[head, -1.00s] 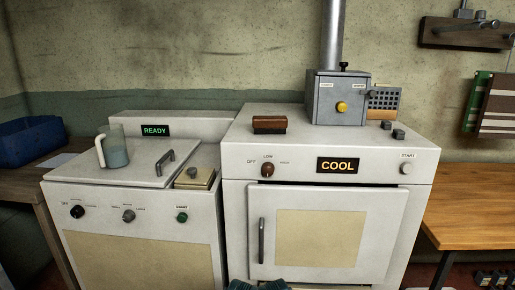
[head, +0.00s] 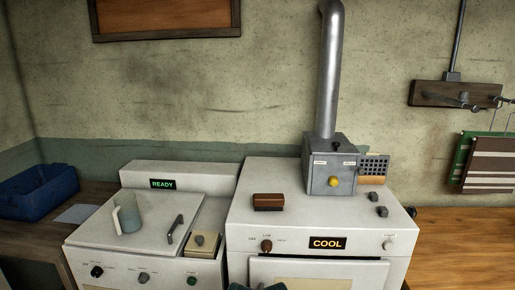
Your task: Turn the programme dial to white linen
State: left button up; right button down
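The left white machine (head: 150,172) has a green-lit READY display (head: 163,184). On its front panel, low in the head view, are a black knob (head: 97,271) at the left, a grey knob (head: 144,278) in the middle and a green button (head: 191,280) at the right. Small labels surround both knobs but are too small to read surely, so I cannot tell which knob is the programme dial or its exact setting. No gripper can be made out. A dark shape at the bottom edge may be part of my own body.
A jug (head: 127,215) stands on the left machine's lid, beside the lid handle (head: 176,228). The right machine (head: 290,215) shows COOL and carries a brown block (head: 268,202) and a grey box (head: 331,165) with a flue. A blue bin (head: 38,192) sits far left.

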aim_at(98, 271)
jog(key=k+l+u, duration=0.1)
jog(key=u, duration=1.25)
jog(key=i+l+z, duration=0.25)
jog(key=i+l, duration=0.3)
jog(key=i+j, duration=0.05)
jog(key=i, duration=0.05)
